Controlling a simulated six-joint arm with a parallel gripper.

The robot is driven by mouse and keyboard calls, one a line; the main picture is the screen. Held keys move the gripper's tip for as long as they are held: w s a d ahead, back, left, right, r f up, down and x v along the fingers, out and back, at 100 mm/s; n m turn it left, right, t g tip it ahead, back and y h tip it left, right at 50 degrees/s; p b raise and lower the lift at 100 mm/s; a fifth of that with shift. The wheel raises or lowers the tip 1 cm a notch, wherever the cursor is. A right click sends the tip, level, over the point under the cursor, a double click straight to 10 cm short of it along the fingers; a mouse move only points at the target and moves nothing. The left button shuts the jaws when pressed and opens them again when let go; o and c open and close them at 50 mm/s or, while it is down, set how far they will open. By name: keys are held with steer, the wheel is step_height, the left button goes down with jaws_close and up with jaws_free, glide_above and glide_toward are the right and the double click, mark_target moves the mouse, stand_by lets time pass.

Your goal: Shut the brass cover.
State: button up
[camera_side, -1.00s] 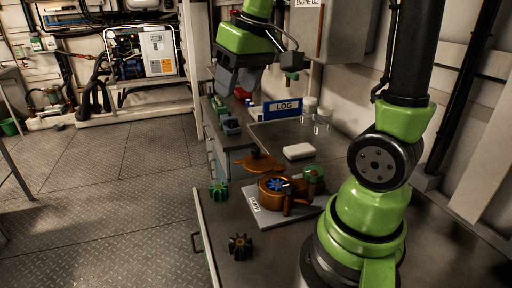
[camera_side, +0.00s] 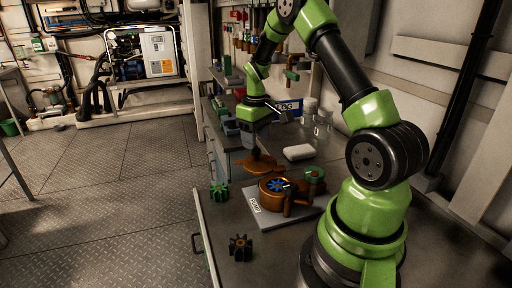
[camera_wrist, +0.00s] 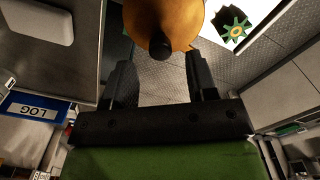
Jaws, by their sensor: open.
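The brass cover (camera_side: 262,164) is swung open, away from the orange-brown pump housing (camera_side: 270,201). A blue impeller (camera_side: 276,185) shows inside the uncovered housing. In the wrist view the brass cover (camera_wrist: 165,14) is at the top, with a dark knob (camera_wrist: 160,47) pointing toward my gripper. My gripper (camera_side: 252,150) is low over the cover in the side view and partly hides its far part. In the wrist view my open gripper (camera_wrist: 162,72) has its fingers either side of the knob's line, with nothing between the tips. I cannot tell whether it touches the cover.
The housing stands on a grey plate (camera_side: 300,222) on the bench. A green impeller (camera_side: 219,191) and a dark impeller (camera_side: 240,246) lie near the bench's left edge. A white block (camera_side: 298,152) and a LOG sign (camera_wrist: 36,111) are behind.

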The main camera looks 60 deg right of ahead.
mark_target(263, 158)
steer(key=shift+f, duration=1.6)
steer(key=shift+c, duration=0.4)
jaws_close()
